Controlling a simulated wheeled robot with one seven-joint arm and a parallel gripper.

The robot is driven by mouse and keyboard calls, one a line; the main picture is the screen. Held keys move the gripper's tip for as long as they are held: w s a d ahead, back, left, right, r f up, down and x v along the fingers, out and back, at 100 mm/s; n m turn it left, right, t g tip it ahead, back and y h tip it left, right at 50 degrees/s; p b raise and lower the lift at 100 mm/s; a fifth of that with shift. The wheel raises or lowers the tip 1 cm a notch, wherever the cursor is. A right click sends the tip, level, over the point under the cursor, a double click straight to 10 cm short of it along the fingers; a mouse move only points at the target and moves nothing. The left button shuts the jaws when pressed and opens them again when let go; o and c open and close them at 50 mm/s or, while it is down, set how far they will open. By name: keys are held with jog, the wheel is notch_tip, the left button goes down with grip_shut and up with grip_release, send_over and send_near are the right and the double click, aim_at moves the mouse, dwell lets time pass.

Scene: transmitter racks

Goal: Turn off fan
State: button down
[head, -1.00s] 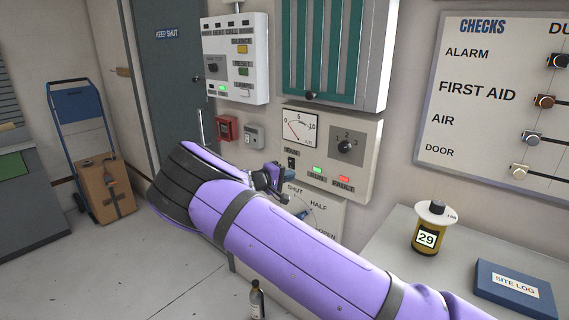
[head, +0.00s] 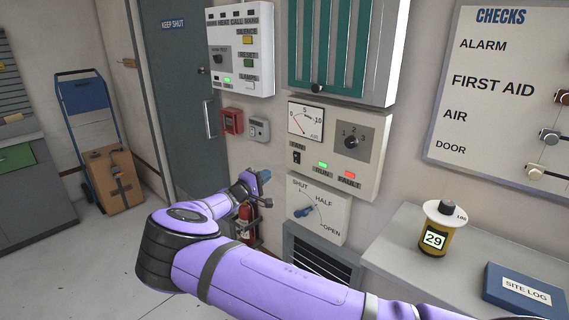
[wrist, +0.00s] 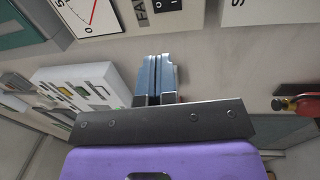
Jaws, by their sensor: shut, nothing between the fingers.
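The fan panel (head: 368,182) is a pale wall box with a gauge (head: 305,121), a round selector knob (head: 351,142) and a small black FAN switch (head: 297,157). The green RUN lamp (head: 323,165) and red FAULT lamp (head: 350,175) are lit. My gripper (head: 265,175) is below and left of the switch, apart from it. The wrist view shows its blue fingers (wrist: 153,78) closed together and empty. The switch (wrist: 165,4) is at the top edge there, partly cut off, so its tilt is unclear.
Below the panel is a SHUT/HALF/OPEN box with a blue handle (head: 304,211), close to my gripper. A red extinguisher (head: 244,222) stands behind my wrist. A grey bench (head: 390,240) at right holds a yellow canister (head: 433,236) and a site log (head: 519,292).

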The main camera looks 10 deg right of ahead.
aim_at(295, 155)
jog(key=x, duration=1.3)
jog(key=shift+w+d+r, duration=0.1)
jog(key=shift+w+d, duration=0.1)
jog(key=shift+d, duration=0.15)
jog(key=shift+w+d+r+y, duration=0.15)
jog(key=shift+d+r+y, duration=0.05)
jog(key=shift+d+y, duration=0.1)
jog(key=shift+a, duration=0.2)
jog(key=r+v, duration=0.2)
jog(key=v, duration=1.1)
jog(key=shift+s+a+r, duration=0.25)
jog(key=shift+a, duration=0.2)
